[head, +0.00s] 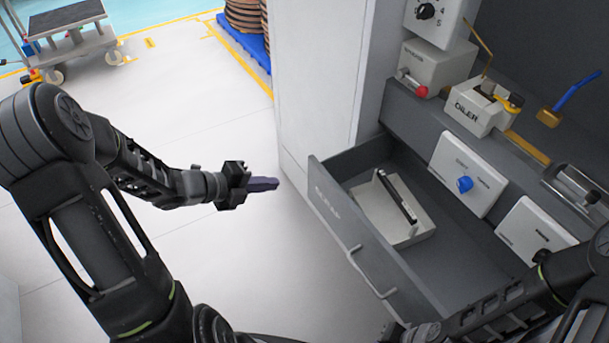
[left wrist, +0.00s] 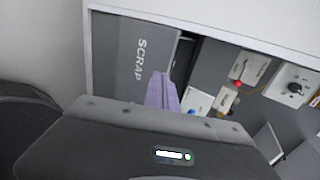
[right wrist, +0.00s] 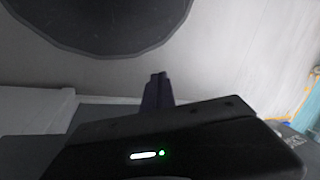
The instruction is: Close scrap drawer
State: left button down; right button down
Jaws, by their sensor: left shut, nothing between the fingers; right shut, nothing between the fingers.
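The grey scrap drawer (head: 345,230) is pulled out of the workstation, with its label and a bar handle (head: 370,272) on the front panel. A white box-like item (head: 395,212) with a dark strip lies inside it. The drawer front with the word SCRAP also shows in the left wrist view (left wrist: 142,55). My left gripper (head: 276,184) is shut and empty, to the left of the drawer front and apart from it. My right arm is at the lower right of the head view, partly over the drawer's near end. My right gripper (right wrist: 157,78) shows shut and empty in the right wrist view.
A white cabinet side (head: 318,80) stands behind the drawer. The bench above holds an oiler box (head: 478,110), a box with a red knob (head: 432,68) and a blue-handled brush (head: 565,100). A cart (head: 70,30) stands far left. Floor left of the drawer is clear.

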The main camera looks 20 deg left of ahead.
pick_arm(q)
jog(key=b, duration=0.1)
send_near(322, 174)
notch_tip(322, 174, down, 4)
jog(key=w, duration=0.1)
jog(key=shift+w+d+r, duration=0.15)
jog(key=shift+w+d, duration=1)
jog(key=shift+w, duration=0.05)
jog(key=shift+w+d, duration=0.4)
jog(key=shift+w, duration=0.2)
pick_arm(e)
jog(key=shift+f, duration=0.35)
jog(key=shift+f, duration=0.1)
